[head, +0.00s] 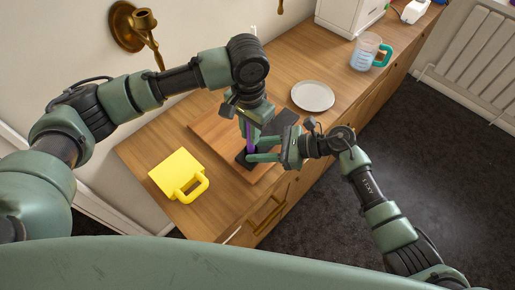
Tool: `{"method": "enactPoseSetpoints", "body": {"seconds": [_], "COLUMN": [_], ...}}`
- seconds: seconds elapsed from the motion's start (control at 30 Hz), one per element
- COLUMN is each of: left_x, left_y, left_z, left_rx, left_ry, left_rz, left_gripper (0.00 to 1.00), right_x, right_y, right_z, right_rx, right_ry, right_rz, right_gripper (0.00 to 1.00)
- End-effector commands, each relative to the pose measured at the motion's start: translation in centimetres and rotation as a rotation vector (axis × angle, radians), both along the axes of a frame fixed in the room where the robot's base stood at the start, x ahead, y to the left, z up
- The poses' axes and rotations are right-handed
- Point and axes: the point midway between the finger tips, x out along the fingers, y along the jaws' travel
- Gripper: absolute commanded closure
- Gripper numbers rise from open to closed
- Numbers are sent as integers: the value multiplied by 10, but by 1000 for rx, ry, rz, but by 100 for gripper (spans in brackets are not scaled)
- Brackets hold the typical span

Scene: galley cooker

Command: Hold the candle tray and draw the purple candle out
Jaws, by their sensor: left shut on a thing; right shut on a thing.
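The purple candle (249,138) stands upright as a thin purple strip, partly hidden by my grippers. The dark candle tray (241,160) lies under it on a wooden board, and only a part of it shows. My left gripper (250,124) reaches down from above and is shut on the candle's upper part. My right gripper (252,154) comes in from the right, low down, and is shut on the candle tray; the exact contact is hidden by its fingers. I cannot tell whether the candle's foot is still in the tray.
The wooden board (209,128) lies on the wooden cabinet top (143,151). A yellow mug-like object (174,173) stands to the left. A white plate (312,96) lies behind to the right, with a teal-handled measuring jug (364,55) farther back. The cabinet's front edge is close.

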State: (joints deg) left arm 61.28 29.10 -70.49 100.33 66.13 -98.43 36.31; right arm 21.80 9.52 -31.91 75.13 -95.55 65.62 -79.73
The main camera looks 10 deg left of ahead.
Motion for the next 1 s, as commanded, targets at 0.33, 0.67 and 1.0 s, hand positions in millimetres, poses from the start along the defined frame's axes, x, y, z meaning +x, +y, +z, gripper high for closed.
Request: {"method": "enactPoseSetpoints", "body": {"seconds": [0.33,0.67,1.0], "left_x": [1,0,0], "left_y": [0,0,0], "left_z": [8,21,35], "left_rx": [0,0,0], "left_ry": [-1,0,-1], "left_rz": [1,0,-1], "left_gripper": [100,100,100], "right_x": [0,0,0], "right_y": [0,0,0], "right_z": [0,0,0], "right_rx": [0,0,0], "right_ry": [1,1,1], "right_rz": [0,0,0], "right_gripper": [100,100,100]}}
